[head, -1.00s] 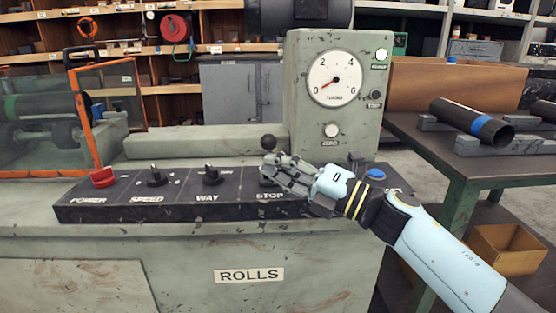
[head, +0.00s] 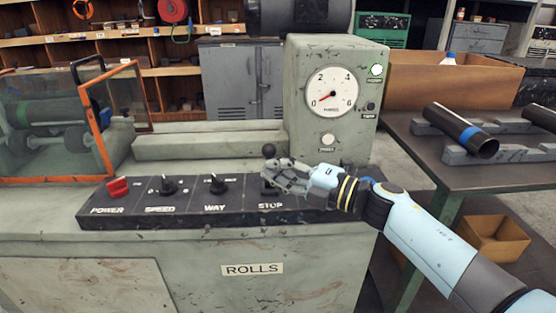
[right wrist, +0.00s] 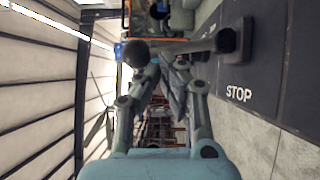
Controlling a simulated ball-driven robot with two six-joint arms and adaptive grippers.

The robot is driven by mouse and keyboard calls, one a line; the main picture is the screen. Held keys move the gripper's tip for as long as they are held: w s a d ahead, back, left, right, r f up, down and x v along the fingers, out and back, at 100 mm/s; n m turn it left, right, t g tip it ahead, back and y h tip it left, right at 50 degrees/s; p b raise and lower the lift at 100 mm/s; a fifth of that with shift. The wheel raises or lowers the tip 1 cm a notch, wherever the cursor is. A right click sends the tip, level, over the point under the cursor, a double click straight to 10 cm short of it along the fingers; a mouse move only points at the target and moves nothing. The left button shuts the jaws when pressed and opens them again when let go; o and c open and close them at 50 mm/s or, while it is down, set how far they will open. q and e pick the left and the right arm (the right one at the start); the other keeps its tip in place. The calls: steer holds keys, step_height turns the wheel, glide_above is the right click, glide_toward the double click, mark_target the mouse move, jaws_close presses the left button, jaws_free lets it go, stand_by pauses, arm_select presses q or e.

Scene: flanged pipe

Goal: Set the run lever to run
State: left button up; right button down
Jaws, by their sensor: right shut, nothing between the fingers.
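The run lever, a dark stem with a black ball knob (head: 269,151), stands on the sloping control panel (head: 150,211) above the word STOP. My right gripper (head: 268,178) is at the lever, its fingers hiding most of the stem in the head view. The right wrist view shows the ball knob (right wrist: 135,53), the stem and its base at the panel, across the front of my fingertips (right wrist: 168,68). The right gripper is shut with nothing between its fingers. Whether it touches the stem I cannot tell. My left gripper is not in view.
The red power knob (head: 117,187), speed knob (head: 168,186) and way knob (head: 217,184) sit left on the panel. A gauge (head: 332,92) with its needle near 0 and a lit lamp (head: 376,70) is behind. An orange-framed guard (head: 99,112) stands left.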

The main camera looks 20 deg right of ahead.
steer(key=w+r+m+p, duration=0.1)
steer(key=p, duration=0.2)
steer(key=w+r+m+g+h+p, duration=0.1)
steer(key=p, duration=0.2)
steer(key=shift+w+d+m+g+p, duration=0.15)
steer(key=shift+d+m+g+p, duration=0.15)
steer(key=shift+m, duration=0.1)
steer(key=shift+w+d+f+m+g+p, duration=0.15)
steer(key=shift+w+f+m+g+p, duration=0.15)
steer(key=shift+w+m+p, duration=0.25)
steer(key=shift+w+d, duration=0.1)
steer(key=shift+w, duration=0.25)
steer(key=shift+p, duration=0.3)
